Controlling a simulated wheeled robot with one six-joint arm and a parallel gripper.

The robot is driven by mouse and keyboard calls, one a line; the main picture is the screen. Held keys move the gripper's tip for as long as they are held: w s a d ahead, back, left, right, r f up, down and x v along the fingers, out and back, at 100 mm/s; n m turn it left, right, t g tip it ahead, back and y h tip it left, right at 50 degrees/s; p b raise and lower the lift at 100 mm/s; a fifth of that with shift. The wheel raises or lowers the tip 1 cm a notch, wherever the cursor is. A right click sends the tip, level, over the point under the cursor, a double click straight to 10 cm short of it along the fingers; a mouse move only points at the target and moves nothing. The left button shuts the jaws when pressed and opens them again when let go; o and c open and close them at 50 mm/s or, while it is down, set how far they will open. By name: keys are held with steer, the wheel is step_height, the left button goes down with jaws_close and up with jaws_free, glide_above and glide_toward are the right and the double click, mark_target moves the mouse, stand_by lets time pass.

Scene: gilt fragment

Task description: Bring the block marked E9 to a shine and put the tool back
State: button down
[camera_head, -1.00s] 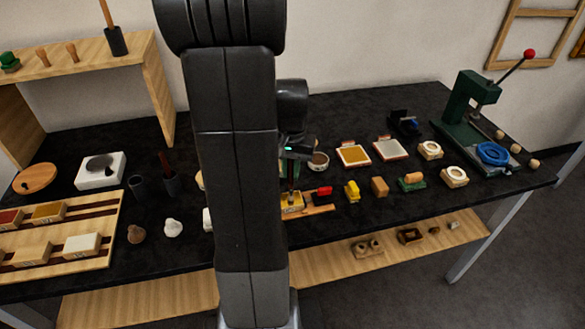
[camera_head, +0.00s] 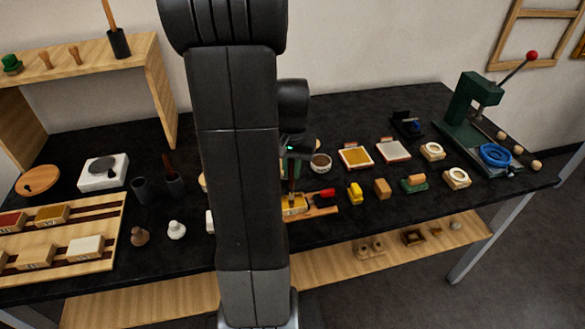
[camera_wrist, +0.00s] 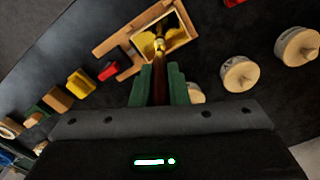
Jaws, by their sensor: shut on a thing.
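My gripper (camera_wrist: 160,88), with green fingers, is shut on the dark red-brown handle (camera_wrist: 160,76) of a slim upright tool, whose pale yellow tip shows beyond it. In the wrist view the tip is over a gold-faced block (camera_wrist: 170,32) held in a wooden holder (camera_wrist: 122,38); I cannot tell whether it touches. In the head view my arm hides part of the holder, and the gold block (camera_head: 294,203) shows at its edge with a mark too small to read. A red clamp handle (camera_head: 325,194) lies beside it.
A wooden rack (camera_head: 66,238) at left holds several blocks. Dark cups (camera_head: 142,189) stand behind it. Yellow (camera_head: 354,192) and tan (camera_head: 382,188) pieces sit right of the holder. A green press (camera_head: 468,110) stands at far right. The table's front edge is near.

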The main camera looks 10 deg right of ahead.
step_height(320, 180, up, 3)
steer(key=shift+d+p, duration=0.15)
steer(key=shift+p, duration=0.4)
steer(key=shift+r+p, duration=1.9)
steer(key=shift+r, duration=0.5)
steer(key=shift+f, duration=0.1)
